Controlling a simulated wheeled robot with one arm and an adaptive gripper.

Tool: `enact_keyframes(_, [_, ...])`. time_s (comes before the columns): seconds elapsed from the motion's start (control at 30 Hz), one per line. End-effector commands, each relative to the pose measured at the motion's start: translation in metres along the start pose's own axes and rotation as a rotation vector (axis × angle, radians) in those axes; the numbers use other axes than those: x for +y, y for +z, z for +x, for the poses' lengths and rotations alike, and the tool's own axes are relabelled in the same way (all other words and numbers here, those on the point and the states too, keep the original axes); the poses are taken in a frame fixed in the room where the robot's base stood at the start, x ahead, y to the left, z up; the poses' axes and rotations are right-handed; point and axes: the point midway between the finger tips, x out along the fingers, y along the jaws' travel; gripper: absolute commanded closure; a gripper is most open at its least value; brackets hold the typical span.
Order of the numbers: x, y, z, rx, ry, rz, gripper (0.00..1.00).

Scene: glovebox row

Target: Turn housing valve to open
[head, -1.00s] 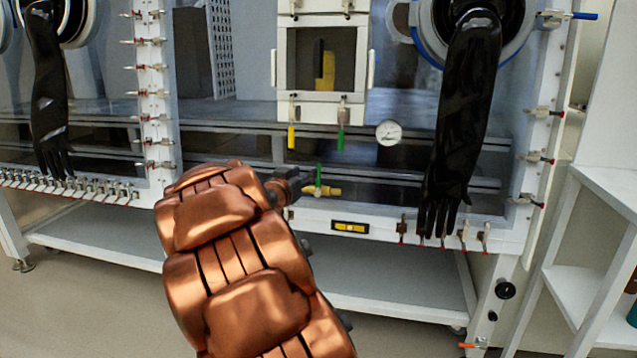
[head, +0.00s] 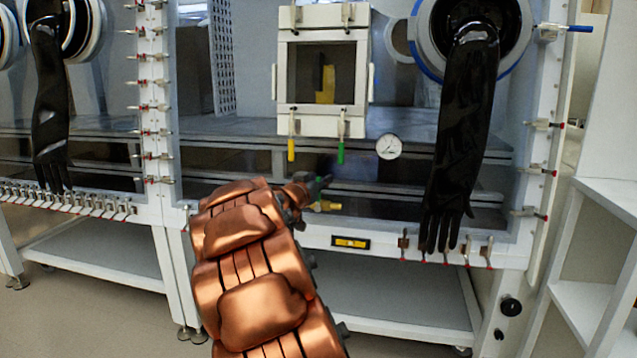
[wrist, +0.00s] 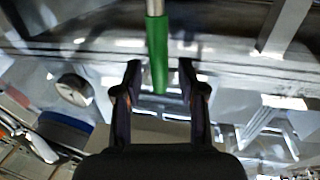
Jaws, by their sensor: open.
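The housing valve's brass fitting (head: 328,206) shows on the cabinet's lower front, just below my gripper (head: 318,184). In the head view my gripper hides its green lever. In the wrist view a green-sleeved lever (wrist: 158,55) with a silver stem stands between my open fingers (wrist: 160,70). Gaps show on both sides of the lever, so the fingers look apart from it. I cannot tell the valve's exact turn angle.
A pressure gauge (head: 389,146) is to the right of my gripper. A yellow (head: 291,149) and a green (head: 341,151) hanging handle are above it. A black glove (head: 455,150) hangs further right. A yellow level (head: 350,242) is on the lower frame.

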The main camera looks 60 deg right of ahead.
Motion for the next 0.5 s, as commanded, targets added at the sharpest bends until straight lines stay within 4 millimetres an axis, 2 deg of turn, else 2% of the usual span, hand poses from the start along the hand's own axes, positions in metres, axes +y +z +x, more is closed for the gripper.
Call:
enact_keyframes(0.23, [0.0001, -0.0003, 0.0003, 0.0, 0.0, 0.0, 0.6])
enact_keyframes(0.5, [0.0, -0.0004, 0.0001, 0.001, 0.0, 0.0, 0.88])
